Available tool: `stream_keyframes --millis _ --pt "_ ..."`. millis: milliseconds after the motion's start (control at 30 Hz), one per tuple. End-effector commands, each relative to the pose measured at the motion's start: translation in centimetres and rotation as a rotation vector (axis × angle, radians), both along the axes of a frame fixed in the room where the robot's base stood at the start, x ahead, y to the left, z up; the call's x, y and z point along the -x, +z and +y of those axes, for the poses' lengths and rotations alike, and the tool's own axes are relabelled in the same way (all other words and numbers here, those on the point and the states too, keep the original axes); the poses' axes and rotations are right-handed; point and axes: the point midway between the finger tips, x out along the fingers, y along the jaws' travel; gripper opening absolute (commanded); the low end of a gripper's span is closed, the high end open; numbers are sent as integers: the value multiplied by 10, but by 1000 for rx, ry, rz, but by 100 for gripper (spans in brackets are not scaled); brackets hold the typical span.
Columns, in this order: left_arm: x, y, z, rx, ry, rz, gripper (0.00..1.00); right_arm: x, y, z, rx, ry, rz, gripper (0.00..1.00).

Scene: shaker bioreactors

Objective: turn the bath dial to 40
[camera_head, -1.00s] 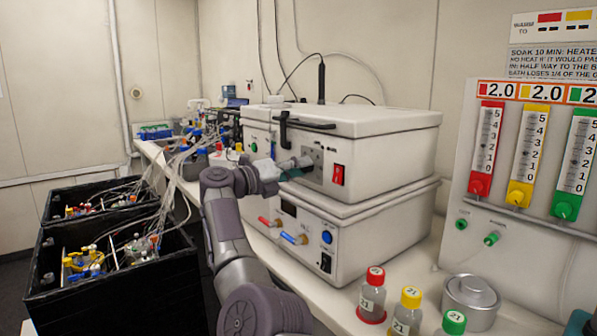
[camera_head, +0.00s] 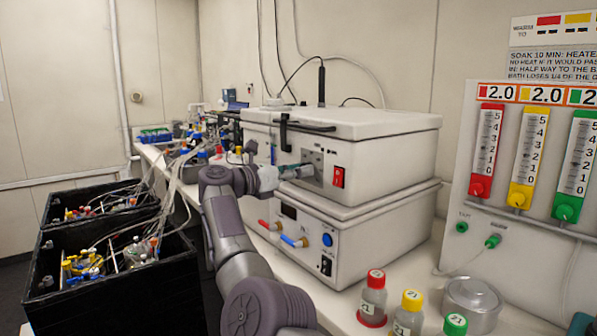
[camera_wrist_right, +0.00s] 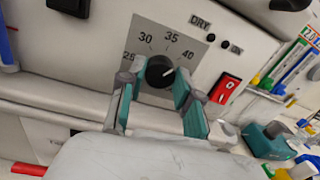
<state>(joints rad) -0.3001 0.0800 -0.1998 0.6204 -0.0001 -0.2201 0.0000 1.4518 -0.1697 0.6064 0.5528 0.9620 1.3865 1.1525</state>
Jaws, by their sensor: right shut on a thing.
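The bath dial (camera_wrist_right: 158,72) is a black round knob on a grey scale plate (camera_wrist_right: 146,38) marked 25, 30, 35 and 40. Its white pointer line points right in the right wrist view, at or close to the 40 mark; the exact reading is hard to tell. My right gripper (camera_wrist_right: 158,80) has its teal-padded fingers on either side of the knob, shut on it. In the head view the right gripper (camera_head: 291,172) reaches the front of the upper white bath (camera_head: 385,150) and hides the dial. My left gripper is not in view.
A red rocker switch (camera_head: 339,177) sits right of the dial. A lower white unit (camera_head: 350,240) has red and blue levers. Capped bottles (camera_head: 372,297) and a metal pot (camera_head: 472,300) stand at the front right. Black crates (camera_head: 110,275) with tubing stand at left.

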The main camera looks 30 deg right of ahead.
Motion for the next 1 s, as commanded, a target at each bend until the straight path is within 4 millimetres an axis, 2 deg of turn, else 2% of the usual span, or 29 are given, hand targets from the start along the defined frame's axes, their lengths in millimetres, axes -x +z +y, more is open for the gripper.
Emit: stream_keyframes --millis 667,700,833,1000 --pt "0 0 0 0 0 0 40 0 2 0 -3 0 -62 0" --pt "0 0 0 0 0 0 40 0 2 -1 -3 0 -62 38" --pt "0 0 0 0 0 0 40 0 1 0 -3 0 -62 59" --pt "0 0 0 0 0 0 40 0 1 0 -4 0 -61 59"
